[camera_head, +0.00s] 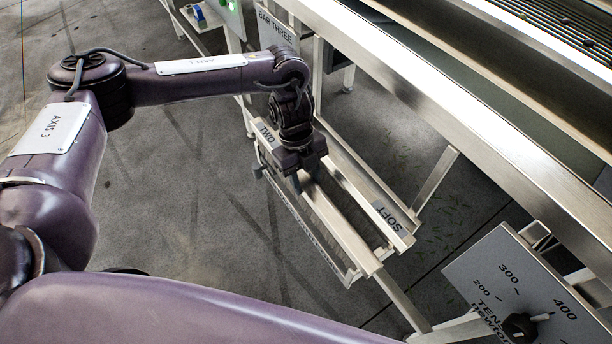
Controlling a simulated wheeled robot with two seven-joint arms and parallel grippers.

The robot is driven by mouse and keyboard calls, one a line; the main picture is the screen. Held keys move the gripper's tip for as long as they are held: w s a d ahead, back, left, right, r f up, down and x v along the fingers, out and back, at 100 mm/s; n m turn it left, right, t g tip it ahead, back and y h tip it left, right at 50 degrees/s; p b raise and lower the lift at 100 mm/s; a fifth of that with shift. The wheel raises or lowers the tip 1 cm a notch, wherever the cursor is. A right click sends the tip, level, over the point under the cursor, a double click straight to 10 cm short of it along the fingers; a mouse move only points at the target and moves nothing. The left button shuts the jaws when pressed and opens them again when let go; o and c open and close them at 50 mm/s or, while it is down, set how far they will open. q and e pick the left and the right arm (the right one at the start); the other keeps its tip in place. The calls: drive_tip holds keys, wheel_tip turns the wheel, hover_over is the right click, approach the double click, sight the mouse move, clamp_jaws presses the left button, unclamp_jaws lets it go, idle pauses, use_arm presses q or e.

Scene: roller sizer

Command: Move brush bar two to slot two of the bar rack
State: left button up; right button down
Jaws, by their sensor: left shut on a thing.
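My left gripper (302,180) points down and is shut on a long pale bar, which I take to be brush bar two (342,228). The bar runs from under the gripper toward the lower right, with a dark brush-like strip along it. It lies over or in a metal frame, the bar rack (349,275), with a plate reading "TWO" (267,136) at its far end. The gripper hides the bar's far end. I cannot tell whether the bar is seated. My right gripper is not in view.
A large machine with a long steel side rail (440,105) fills the upper right. A "BAR THREE" plate (275,27) is at the top. A dial panel (530,290) with a black knob (520,326) stands at lower right. Grey floor (190,190) is open left of the rack.

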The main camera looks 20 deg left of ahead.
sight(302, 174)
use_arm(q)
drive_tip(key=shift+f, duration=0.2)
drive_tip(key=o, duration=1.4)
drive_tip(key=shift+c, duration=0.2)
drive_tip(key=v, duration=0.6)
drive_tip(key=shift+w+r, duration=0.1)
drive_tip(key=shift+r, duration=0.15)
drive_tip(key=shift+a+r, duration=0.2)
drive_tip(key=shift+r, duration=0.4)
